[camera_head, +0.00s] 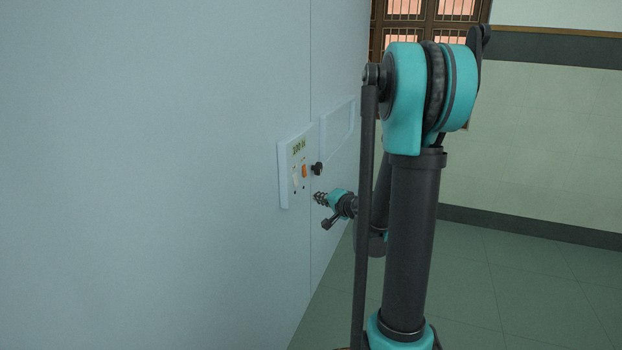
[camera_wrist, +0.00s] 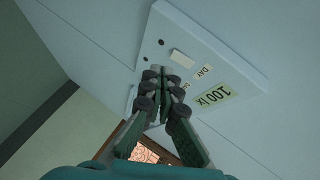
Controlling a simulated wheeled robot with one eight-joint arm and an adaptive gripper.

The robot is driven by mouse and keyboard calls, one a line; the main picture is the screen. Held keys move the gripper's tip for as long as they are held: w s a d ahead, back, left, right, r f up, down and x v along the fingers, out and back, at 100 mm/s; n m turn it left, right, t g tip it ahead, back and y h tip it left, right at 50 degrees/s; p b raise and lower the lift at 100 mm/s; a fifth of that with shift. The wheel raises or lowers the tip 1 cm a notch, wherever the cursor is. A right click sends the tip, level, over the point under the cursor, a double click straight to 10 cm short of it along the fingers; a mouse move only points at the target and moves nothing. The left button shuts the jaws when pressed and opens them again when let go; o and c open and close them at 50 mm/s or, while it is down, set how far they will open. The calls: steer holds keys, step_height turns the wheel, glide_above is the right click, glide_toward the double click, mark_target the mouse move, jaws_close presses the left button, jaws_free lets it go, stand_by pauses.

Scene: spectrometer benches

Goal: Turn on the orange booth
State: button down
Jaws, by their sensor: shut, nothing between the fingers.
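A pale control panel (camera_head: 285,180) is fixed to the light blue wall. In the wrist view the panel (camera_wrist: 225,60) shows a white switch (camera_wrist: 182,58), a DAY label and the 100 lx display (camera_wrist: 213,97). My gripper (camera_head: 318,198) is shut and empty just right of and below the orange switch. In the wrist view my gripper (camera_wrist: 165,76) covers part of the panel, and the orange switch is hidden. Contact cannot be told.
The light blue wall (camera_head: 180,150) fills the left, with a blank raised panel (camera_head: 338,128) beyond the control panel. Open tiled floor (camera_head: 520,285) lies at the right. A wooden lattice window (camera_head: 455,10) is at the back.

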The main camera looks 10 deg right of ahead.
steer(key=w+d+m+t+h, duration=0.1)
steer(key=w+d+m+t, duration=0.1)
steer(key=w+d+m, duration=0.2)
steer(key=shift+w+d+r+m+t, duration=0.3)
steer(key=shift+w+d+r+t, duration=0.15)
steer(key=shift+w+d, duration=0.6)
glide_toward(304, 171)
steer(key=w+d+f, duration=0.2)
steer(key=w+d, duration=0.1)
steer(key=w, duration=0.1)
steer(key=shift+w+a+f, duration=0.1)
steer(key=shift+w+a, duration=0.7)
steer(key=shift+a, duration=0.05)
steer(key=shift+w+a+f, duration=0.15)
steer(key=shift+w+a, duration=0.65)
steer(key=shift+w, duration=0.05)
steer(key=shift+a, duration=0.1)
